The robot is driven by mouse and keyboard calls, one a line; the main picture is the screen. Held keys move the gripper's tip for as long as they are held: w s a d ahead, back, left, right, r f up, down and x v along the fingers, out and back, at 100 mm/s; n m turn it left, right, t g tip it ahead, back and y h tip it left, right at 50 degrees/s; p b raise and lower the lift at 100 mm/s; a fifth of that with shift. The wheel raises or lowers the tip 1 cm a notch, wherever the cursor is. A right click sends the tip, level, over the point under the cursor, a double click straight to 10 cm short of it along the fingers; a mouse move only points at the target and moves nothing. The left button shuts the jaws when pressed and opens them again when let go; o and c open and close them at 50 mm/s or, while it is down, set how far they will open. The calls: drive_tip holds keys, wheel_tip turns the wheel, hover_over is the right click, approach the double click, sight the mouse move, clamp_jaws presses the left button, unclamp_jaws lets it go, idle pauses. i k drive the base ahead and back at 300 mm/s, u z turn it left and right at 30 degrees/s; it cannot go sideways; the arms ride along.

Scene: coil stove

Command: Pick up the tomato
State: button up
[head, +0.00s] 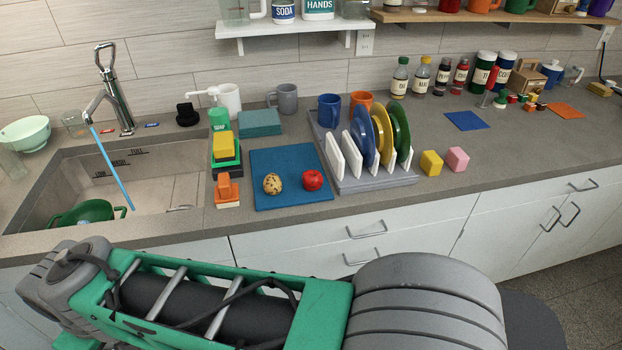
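The tomato (312,180) is small, round and red. It rests on the right half of a blue mat (262,198) on the counter, to the right of a yellowish speckled round item (272,184), with a small gap between them. Nothing hides the tomato from the head view. My arm stretches across the bottom of the picture, in front of the counter and its drawers. My gripper is not in view, so its distance from the tomato cannot be seen.
A grey dish rack (376,185) with plates and mugs stands close right of the mat. Sponges and a brush (228,190) sit left, beside the sink (150,205) with running water. Folded teal cloths (259,122) lie behind. The counter's front edge runs just before the mat.

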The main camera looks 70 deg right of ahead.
sight(312, 180)
drive_tip(key=z, duration=0.4)
drive_tip(key=k, duration=1)
drive_tip(key=z, duration=0.05)
drive_tip(key=i, duration=0.45)
drive_tip(key=u, duration=0.05)
